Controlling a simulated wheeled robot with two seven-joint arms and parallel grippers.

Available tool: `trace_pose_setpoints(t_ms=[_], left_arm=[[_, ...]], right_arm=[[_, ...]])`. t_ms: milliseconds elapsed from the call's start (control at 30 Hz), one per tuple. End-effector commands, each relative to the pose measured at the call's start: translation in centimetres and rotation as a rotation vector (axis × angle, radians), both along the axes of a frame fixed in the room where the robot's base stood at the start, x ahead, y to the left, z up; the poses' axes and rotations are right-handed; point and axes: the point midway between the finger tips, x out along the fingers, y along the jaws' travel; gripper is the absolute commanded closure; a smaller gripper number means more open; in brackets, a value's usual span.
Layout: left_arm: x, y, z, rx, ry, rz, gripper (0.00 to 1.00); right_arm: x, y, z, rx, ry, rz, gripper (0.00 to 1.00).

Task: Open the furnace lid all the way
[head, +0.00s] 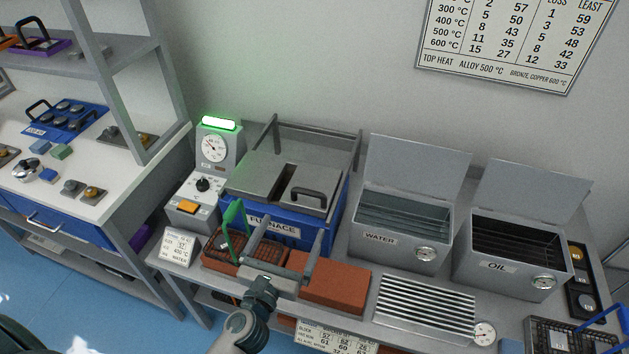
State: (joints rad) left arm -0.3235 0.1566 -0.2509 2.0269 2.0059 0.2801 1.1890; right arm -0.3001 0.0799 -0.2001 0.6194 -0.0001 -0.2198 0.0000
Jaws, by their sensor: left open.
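The furnace (272,227) is a blue box labelled FURNACE at the back of the bench. Its grey lid (258,172) lies flat and closed on top. A dark bar handle (309,194) stands at the lid's front right. My left gripper (291,227) is in front of the furnace, nearer to me than the handle. Its two grey fingers are spread wide and point toward the furnace, with nothing between them. It is apart from the handle in the picture. The fingers and palm hide part of the furnace front. My right gripper is not in view.
A basket with a green handle (233,218) stands close left of my gripper. A red-brown block (338,288) lies to its right. A gauge unit (216,148) with a green lamp stands left of the furnace. Open WATER (398,254) and OIL (510,280) tanks stand to the right.

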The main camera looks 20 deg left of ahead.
Motion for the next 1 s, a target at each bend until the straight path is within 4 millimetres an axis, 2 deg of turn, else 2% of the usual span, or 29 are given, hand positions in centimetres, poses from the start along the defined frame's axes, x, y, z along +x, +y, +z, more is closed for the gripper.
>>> trace_pose_setpoints(t_ms=[167,367,1000], left_arm=[[0.7,0.0,0.1,0.001,-0.001,0.0,0.03],[2.7,-0.1,0.3,0.001,-0.002,0.001,0.03],[13.8,-0.5,0.2,0.002,-0.002,0.001,0.03]], right_arm=[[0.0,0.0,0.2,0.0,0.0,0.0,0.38],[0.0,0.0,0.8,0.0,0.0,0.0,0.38],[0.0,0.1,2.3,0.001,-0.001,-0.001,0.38]])
